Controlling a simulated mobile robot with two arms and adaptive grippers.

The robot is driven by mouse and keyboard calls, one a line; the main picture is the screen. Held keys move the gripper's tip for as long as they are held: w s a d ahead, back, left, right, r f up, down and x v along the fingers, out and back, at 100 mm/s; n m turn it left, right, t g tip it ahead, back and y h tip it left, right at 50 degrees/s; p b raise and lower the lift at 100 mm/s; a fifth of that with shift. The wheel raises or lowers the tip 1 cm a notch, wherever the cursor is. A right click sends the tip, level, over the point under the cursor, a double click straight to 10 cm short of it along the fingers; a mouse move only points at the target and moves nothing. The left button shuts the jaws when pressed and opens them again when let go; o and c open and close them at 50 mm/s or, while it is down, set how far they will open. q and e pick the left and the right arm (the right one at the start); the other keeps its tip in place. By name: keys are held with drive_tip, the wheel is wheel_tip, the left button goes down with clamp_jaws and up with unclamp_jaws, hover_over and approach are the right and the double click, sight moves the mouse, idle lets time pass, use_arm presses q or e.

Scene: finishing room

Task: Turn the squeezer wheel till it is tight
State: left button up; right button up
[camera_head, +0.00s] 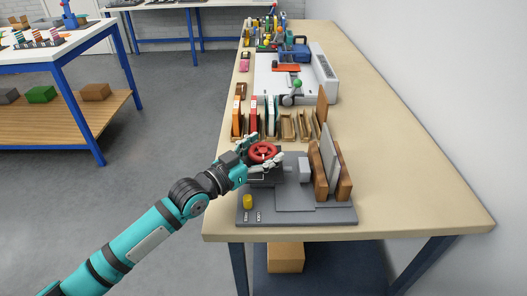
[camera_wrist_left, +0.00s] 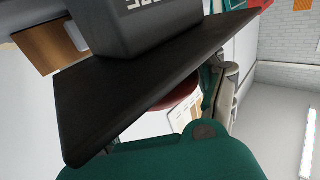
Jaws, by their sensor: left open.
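The red squeezer wheel (camera_head: 263,152) sits on top of a dark squeezer unit (camera_head: 266,174) at the left of a grey base plate (camera_head: 297,214) on the bench. My left gripper (camera_head: 262,153) is open, its two fingers on either side of the wheel. Whether the fingers touch the rim cannot be told. In the left wrist view a dark slab and block fill the upper part, and a piece of the red wheel (camera_wrist_left: 178,97) shows below it, partly hidden. My right gripper is not in view.
Wooden and grey boards (camera_head: 330,160) stand upright on the plate's right side. A yellow knob (camera_head: 247,201) is at its front left. Behind stand coloured binders (camera_head: 254,116) and a white machine (camera_head: 310,80). The bench's right side is clear.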

use_arm(q)
drive_tip(key=o, duration=0.3)
drive_tip(key=shift+o, duration=0.2)
drive_tip(key=v, duration=1.2)
